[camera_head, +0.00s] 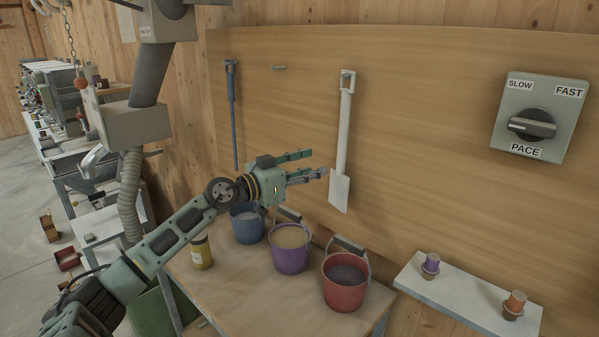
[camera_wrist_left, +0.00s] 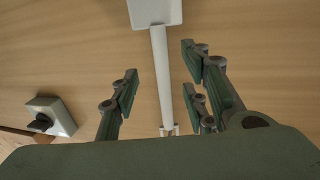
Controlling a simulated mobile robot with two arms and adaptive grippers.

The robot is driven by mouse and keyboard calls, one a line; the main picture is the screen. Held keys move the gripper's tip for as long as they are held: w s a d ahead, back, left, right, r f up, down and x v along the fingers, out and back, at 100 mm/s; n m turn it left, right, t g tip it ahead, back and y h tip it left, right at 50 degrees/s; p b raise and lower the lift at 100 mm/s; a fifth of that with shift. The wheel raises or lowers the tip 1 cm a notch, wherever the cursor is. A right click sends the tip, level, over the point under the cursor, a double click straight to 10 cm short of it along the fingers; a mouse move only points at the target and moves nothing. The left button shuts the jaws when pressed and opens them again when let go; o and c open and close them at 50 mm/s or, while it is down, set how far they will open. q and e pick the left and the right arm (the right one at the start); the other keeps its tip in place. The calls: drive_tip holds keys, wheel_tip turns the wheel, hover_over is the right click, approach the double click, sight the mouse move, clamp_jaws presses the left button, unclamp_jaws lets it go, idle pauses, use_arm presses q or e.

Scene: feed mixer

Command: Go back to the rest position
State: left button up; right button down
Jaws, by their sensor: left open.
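My left arm reaches in from the left in the head view. Its gripper (camera_head: 312,165) is open and empty above the buckets, in front of the wooden wall panel. Its fingers point right, towards the white shovel (camera_head: 343,140) that hangs on the panel. In the left wrist view the open fingers (camera_wrist_left: 165,95) show with the white shovel (camera_wrist_left: 162,75) beyond and between them. I cannot see the fingers touching it. My right gripper is in neither view.
A blue bucket (camera_head: 247,228), a purple bucket (camera_head: 289,256) and a red bucket (camera_head: 344,290) stand on the wooden table (camera_head: 270,315) below the gripper. A yellow jar (camera_head: 201,252) stands left. The pace switch box (camera_head: 540,117) and white shelf (camera_head: 460,297) are at right.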

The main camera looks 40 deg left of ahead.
use_arm(q)
drive_tip(key=shift+v, duration=1.6)
